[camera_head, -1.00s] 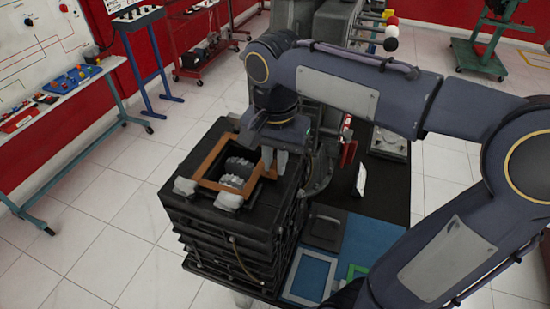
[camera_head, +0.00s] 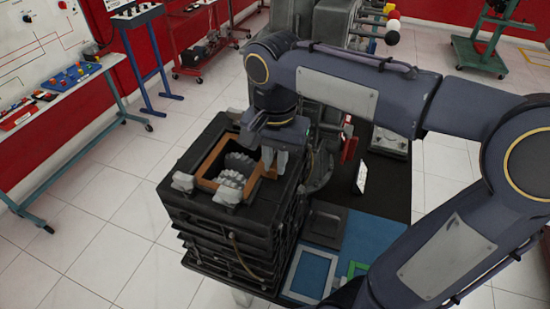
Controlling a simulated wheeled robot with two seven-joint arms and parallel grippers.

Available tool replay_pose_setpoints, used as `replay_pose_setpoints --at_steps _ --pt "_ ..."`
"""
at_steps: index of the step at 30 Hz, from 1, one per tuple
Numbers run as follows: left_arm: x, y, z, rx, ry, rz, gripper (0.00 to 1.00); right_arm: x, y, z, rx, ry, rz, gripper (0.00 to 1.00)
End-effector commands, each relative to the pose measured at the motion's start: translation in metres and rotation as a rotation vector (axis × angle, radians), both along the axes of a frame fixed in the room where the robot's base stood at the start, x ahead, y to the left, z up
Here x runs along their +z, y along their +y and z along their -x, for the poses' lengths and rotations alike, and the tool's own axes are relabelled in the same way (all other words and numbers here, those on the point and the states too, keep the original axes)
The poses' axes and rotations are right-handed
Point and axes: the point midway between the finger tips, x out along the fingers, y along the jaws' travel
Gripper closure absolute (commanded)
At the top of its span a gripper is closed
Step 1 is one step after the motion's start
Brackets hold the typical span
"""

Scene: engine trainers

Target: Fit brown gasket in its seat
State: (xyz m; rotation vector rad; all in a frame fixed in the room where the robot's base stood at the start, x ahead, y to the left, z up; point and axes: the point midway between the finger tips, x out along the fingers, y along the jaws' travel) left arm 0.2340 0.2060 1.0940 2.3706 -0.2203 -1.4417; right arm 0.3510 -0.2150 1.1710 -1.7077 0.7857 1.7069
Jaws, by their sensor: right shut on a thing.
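The brown gasket (camera_head: 249,185) is a rectangular frame at the top opening of the black engine block (camera_head: 215,220). It lies around the opening, with grey gear teeth (camera_head: 235,168) showing inside it. It looks about level and low in the opening, but I cannot tell whether it is fully down on its seat. My right gripper (camera_head: 275,160) reaches in from above and is shut on the gasket's right side. The fingertips partly hide that side. My left gripper is not in view.
Light grey blocks (camera_head: 228,192) stand at the block's top corners. A table to the right holds a blue mat with a pale frame (camera_head: 309,275), a green frame (camera_head: 356,270) and a dark square plate (camera_head: 325,225). A bench (camera_head: 60,95) stands at the left. White tiled floor is clear between.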

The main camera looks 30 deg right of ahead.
Motion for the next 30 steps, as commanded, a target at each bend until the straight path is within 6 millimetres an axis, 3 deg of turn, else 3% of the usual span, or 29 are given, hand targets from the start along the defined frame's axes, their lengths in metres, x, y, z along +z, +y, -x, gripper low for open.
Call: replay_pose_setpoints --at_steps 6,7,12,23,30 --pt "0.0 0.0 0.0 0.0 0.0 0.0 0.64 0.0 0.0 0.0 0.0 0.0 0.0 1.0" --pt "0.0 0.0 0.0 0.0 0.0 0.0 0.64 0.0 0.0 0.0 0.0 0.0 0.0 0.84" --pt "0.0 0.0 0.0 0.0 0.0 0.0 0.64 0.0 0.0 0.0 0.0 0.0 0.0 0.61" --pt "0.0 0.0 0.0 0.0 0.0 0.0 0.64 0.006 0.0 -0.001 0.0 -0.002 -0.001 0.61" --pt "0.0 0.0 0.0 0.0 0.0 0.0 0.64 0.045 0.001 -0.001 0.001 -0.004 -0.001 0.61"
